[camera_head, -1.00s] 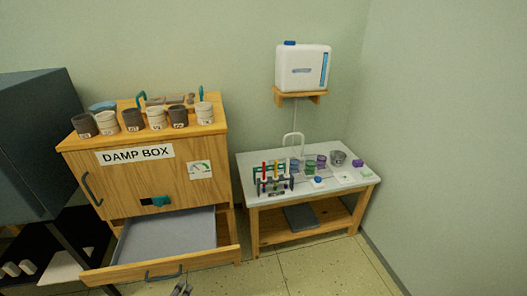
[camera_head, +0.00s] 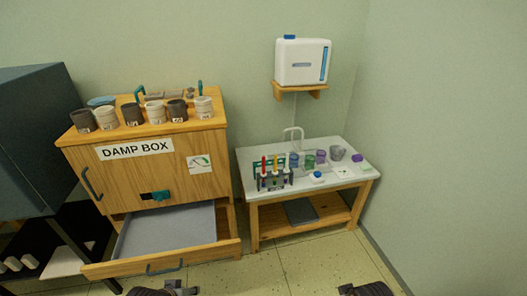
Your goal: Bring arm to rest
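My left gripper (camera_head: 172,290) shows only as a dark piece at the bottom edge, in front of the open drawer and apart from it. My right gripper (camera_head: 367,290) shows as a dark piece at the bottom edge, over the floor at the right. Both are cut off by the frame, so whether their fingers are open or shut is hidden. I see nothing held in the parts that show.
The damp box (camera_head: 205,150) has its drawer (camera_head: 205,253) pulled out, with several cups (camera_head: 155,112) on top. A white table (camera_head: 250,190) carries a tube rack (camera_head: 273,180) and small jars. A dark cabinet (camera_head: 30,140) stands left. Open floor (camera_head: 300,268) lies front right.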

